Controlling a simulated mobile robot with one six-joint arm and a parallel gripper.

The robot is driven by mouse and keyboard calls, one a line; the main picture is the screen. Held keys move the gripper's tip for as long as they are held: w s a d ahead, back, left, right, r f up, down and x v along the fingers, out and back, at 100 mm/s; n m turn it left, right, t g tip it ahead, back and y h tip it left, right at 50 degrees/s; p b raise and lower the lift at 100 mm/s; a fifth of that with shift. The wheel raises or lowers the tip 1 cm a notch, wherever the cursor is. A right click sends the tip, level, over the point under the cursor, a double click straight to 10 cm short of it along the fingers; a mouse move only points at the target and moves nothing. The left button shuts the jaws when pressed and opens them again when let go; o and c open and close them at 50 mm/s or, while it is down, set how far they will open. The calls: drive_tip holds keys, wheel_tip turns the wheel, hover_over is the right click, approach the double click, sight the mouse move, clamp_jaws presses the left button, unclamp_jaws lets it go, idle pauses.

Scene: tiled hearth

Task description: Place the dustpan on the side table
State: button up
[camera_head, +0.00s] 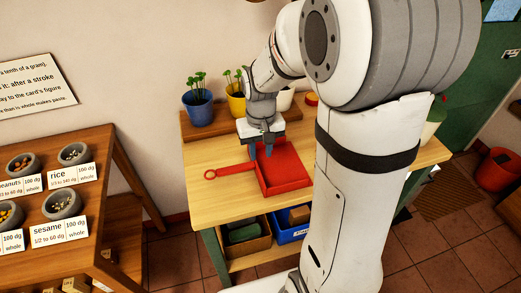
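The red dustpan (284,180) lies flat on the light wooden top of the side table (217,217), its handle with a ring end (211,174) pointing left. My gripper (261,151) points down at the dustpan's back left part, where the handle meets the pan. Its fingertips are at or just above the dustpan's edge. I cannot tell whether they touch it or how far apart they are. My arm covers the right part of the table and may hide part of the dustpan's right side.
A blue pot (198,110) and a yellow pot (237,105) with seedlings stand on a raised wooden strip at the table's back. Bins, one blue (290,229), sit on the shelf below. A wooden stand (92,165) with bowls and cards is at left. A red bucket (499,170) stands at right.

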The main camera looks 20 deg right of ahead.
drive_tip(key=s+r+t, duration=0.3)
drive_tip(key=s+r, duration=0.6)
drive_tip(key=s, duration=0.5)
drive_tip(key=shift+a, duration=0.15)
drive_tip(key=shift+r, duration=0.1)
